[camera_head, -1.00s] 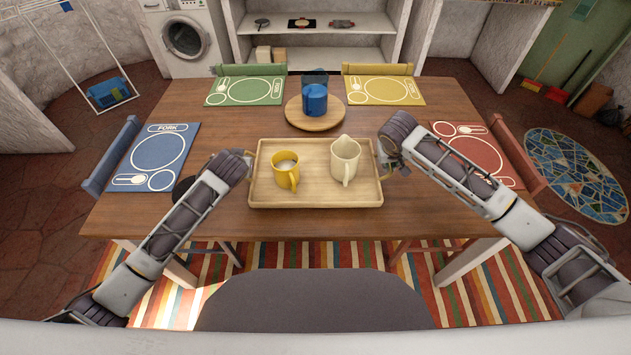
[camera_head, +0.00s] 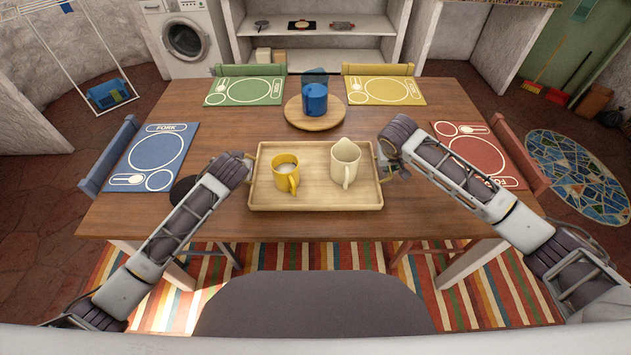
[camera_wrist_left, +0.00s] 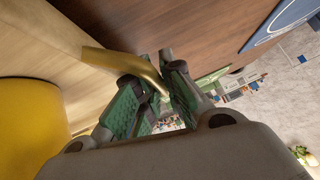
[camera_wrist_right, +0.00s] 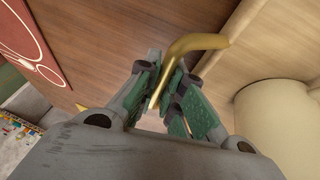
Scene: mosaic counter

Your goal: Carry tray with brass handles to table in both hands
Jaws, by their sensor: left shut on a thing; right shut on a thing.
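A light wooden tray (camera_head: 316,198) is at the near middle of the wooden table (camera_head: 230,215), level; I cannot tell whether it touches the top. On it stand a yellow mug (camera_head: 287,178) with some contents at left and a cream pitcher (camera_head: 345,165) at right, both upright. My left gripper (camera_wrist_left: 158,92) is shut on the left brass handle (camera_wrist_left: 122,63); in the head view its fingers are mostly hidden by the arm. My right gripper (camera_head: 394,166) is at the tray's right end, shut on the right brass handle (camera_wrist_right: 194,43).
A blue pitcher (camera_head: 314,98) stands on a round wooden board (camera_head: 316,118) just beyond the tray. Blue (camera_head: 156,158), green (camera_head: 246,91), yellow (camera_head: 385,91) and red (camera_head: 478,152) placemats lie around the table. A grey rounded shape (camera_head: 310,305) is at the near side.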

